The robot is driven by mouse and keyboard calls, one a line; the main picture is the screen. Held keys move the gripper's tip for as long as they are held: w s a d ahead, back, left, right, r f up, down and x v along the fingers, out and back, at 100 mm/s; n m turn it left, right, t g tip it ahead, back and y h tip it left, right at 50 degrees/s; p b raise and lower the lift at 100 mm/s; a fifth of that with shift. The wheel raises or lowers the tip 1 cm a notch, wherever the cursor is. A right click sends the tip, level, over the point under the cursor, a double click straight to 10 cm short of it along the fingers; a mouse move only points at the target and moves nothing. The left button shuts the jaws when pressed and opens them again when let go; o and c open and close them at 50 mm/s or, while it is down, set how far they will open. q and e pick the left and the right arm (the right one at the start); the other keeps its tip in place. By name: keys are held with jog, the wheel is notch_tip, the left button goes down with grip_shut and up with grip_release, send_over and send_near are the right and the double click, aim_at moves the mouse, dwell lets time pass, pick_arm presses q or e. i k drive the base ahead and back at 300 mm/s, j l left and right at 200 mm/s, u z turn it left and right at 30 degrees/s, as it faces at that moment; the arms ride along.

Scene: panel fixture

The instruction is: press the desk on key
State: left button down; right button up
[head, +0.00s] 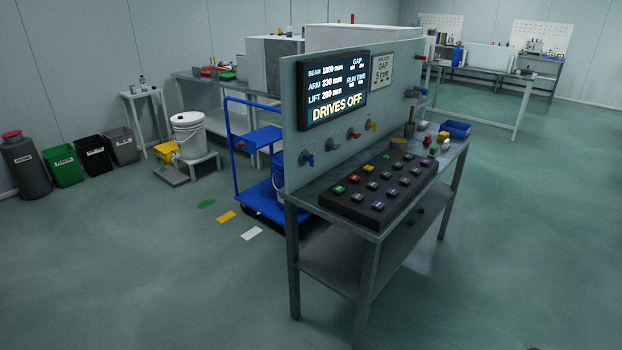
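A dark control desk (352,211) with rows of small keys lies on a grey metal table in front of an upright panel (408,70). At its left end is a green key (338,189), with a red key (354,178) beyond it. Other keys are grey, blue, yellow and purple. Their labels are too small to read, so I cannot tell which is the desk on key. The panel's display (333,88) reads "DRIVES OFF" at the bottom. Neither of my grippers is in view.
Colored knobs (353,133) sit low on the panel. A blue bin (456,128) and small bottles (434,149) stand at the table's far end. A blue trolley (262,197) stands behind the panel. The floor (500,260) right of the table is clear.

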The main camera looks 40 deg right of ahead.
aim_at(340, 189)
jog(key=i+l+u, duration=0.25)
jog(key=l, duration=1.3)
jog(key=l+u, duration=0.25)
jog(key=l, duration=1.35)
jog(key=i+l, duration=0.1)
jog(key=l, duration=1.25)
